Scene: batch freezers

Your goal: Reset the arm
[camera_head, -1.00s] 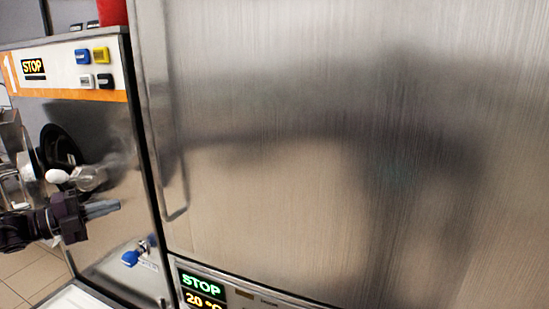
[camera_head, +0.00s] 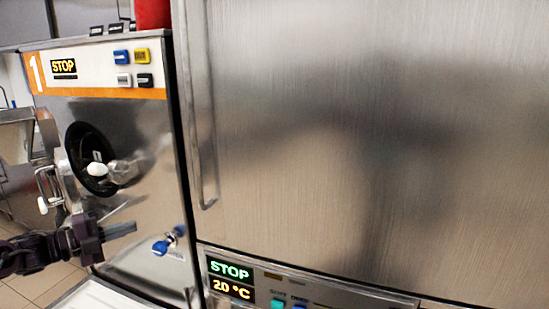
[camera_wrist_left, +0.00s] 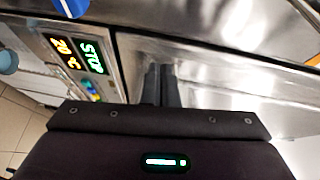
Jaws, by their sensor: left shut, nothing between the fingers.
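My left gripper (camera_head: 120,230) comes in from the left in the head view, in front of the lower front of the batch freezer marked 1 (camera_head: 160,130). Its fingers are together and hold nothing. In the left wrist view the shut fingers (camera_wrist_left: 160,85) point toward a steel front, beside a panel reading STOP and a temperature. My right gripper is in neither view.
A tall steel cabinet (camera_head: 350,130) with a vertical handle (camera_head: 208,170) fills the right of the head view. Its display (camera_head: 231,280) reads STOP and 20 °C. A blue-handled tap (camera_head: 161,247) and a round dark opening (camera_head: 90,160) are on the freezer's front.

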